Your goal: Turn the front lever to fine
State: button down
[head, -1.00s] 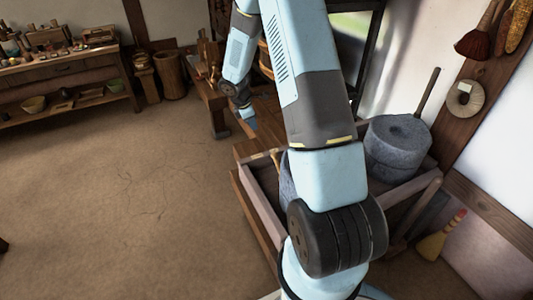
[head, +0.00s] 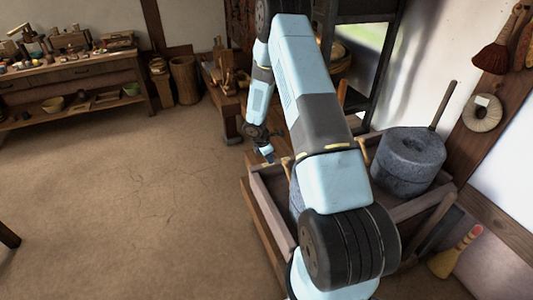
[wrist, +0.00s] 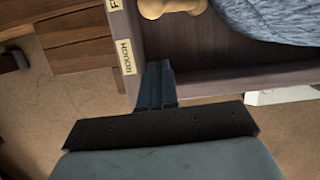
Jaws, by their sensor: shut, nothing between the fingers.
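In the wrist view a rounded tan wooden lever end (wrist: 172,8) shows at the top edge; the rest is out of frame. On the box rim beside it are a label reading ROUGH (wrist: 124,57) and a second label (wrist: 114,4), cut off after its F. In the wrist view my gripper (wrist: 156,70) lies over the rim near ROUGH, apart from the lever.
A grey millstone pair (head: 408,162) stands at the box's right end; my arm hides much of another stone (wrist: 280,20). A wooden bench (head: 228,100) stands behind the box. A broom (head: 455,252) leans at right.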

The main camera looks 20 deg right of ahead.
jog(key=shift+d+f, duration=0.5)
jog(key=shift+d, duration=0.25)
jog(key=shift+d+f, duration=0.5)
jog(key=shift+d, duration=0.3)
jog(key=shift+d+f, duration=0.5)
jog(key=shift+d, duration=0.25)
jog(key=shift+w, duration=0.1)
